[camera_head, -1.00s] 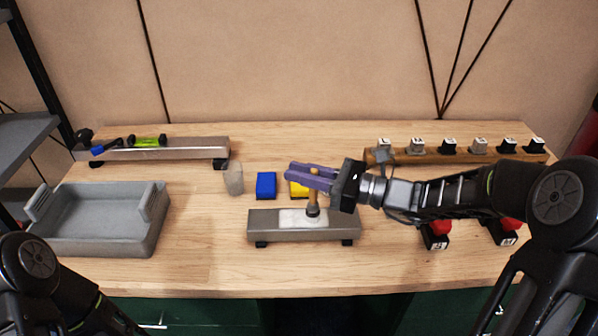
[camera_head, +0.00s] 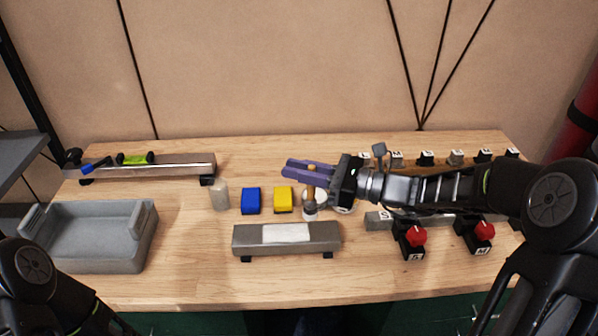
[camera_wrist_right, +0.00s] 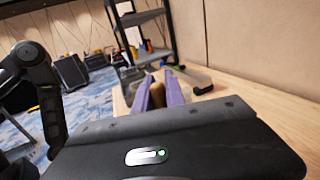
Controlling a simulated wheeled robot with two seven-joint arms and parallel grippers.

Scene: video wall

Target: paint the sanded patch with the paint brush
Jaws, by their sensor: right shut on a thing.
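My right gripper (camera_head: 298,169) has purple fingers and is shut on the paint brush (camera_head: 312,181), which has an orange-brown handle and hangs with its dark head downward. In the right wrist view the gripper's fingers (camera_wrist_right: 160,92) show with something brownish between them. The sanded patch (camera_head: 286,233) is a pale white rectangle on top of a grey bar (camera_head: 246,239) near the table's front. The brush is behind and to the right of the patch, apart from it in the picture. My left gripper is out of view; only its arm shows at lower left.
A round pale thing (camera_head: 322,201) is partly hidden behind the brush. A yellow block (camera_head: 283,199), a blue block (camera_head: 251,200) and a pale cup (camera_head: 220,195) stand behind the bar. A grey tray (camera_head: 148,240) is at left. Red-knobbed switches (camera_head: 415,237) are at right.

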